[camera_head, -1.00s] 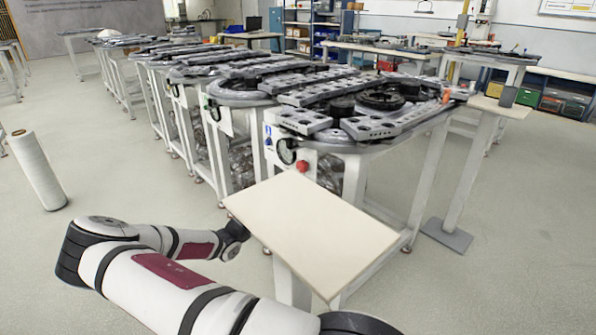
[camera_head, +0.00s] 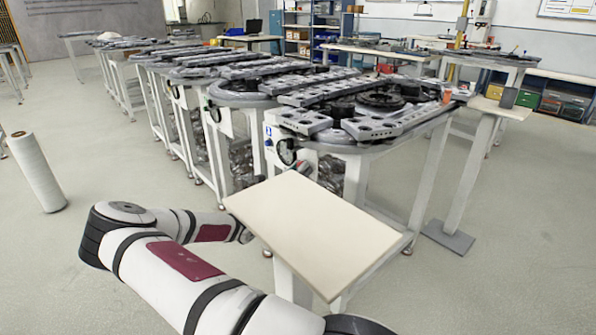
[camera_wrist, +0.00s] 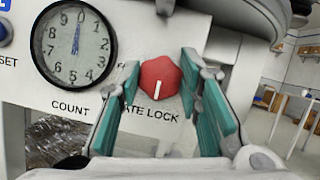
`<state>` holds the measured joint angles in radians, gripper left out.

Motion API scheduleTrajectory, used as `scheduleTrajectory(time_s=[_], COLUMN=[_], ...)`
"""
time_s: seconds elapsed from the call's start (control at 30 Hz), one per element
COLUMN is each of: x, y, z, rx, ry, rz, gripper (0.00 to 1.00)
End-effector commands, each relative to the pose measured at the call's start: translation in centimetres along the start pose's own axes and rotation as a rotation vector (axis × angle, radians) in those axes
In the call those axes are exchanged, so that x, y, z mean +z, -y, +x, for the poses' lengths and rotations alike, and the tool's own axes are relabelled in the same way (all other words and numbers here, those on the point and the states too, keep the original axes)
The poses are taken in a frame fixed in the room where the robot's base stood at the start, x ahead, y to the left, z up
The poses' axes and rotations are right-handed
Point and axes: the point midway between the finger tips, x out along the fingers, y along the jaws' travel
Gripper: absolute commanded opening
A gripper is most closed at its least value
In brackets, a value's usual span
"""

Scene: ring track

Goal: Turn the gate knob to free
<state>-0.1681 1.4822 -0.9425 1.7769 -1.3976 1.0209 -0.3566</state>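The red gate knob (camera_wrist: 160,78) sits on a white panel in the wrist view, above the partly hidden words "GATE LOCK".
A count dial (camera_wrist: 75,46) is left of the knob, with a blue button (camera_wrist: 4,33) beyond it. A beige board (camera_head: 312,232) stands in front of the ring track table (camera_head: 375,140). A white roll (camera_head: 37,172) stands on open floor at left.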

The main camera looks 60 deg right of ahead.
Motion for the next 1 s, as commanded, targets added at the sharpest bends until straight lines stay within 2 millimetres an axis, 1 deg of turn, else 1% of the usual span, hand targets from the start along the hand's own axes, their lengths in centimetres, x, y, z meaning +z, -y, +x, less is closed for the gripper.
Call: scheduleTrajectory(time_s=[0.27,0.47,0.67,1.0], x=[-0.02,-0.03,-0.02,-0.01], y=[0.02,-0.01,-0.08,-0.18], z=[0.02,0.04,0.05,0.04], rx=[-0.005,-0.031,-0.085,-0.207], ry=[0.0,0.0,0.0,0.0], rz=[0.011,0.073,0.202,0.498], gripper=[0.04,0.04,0.04,0.04])
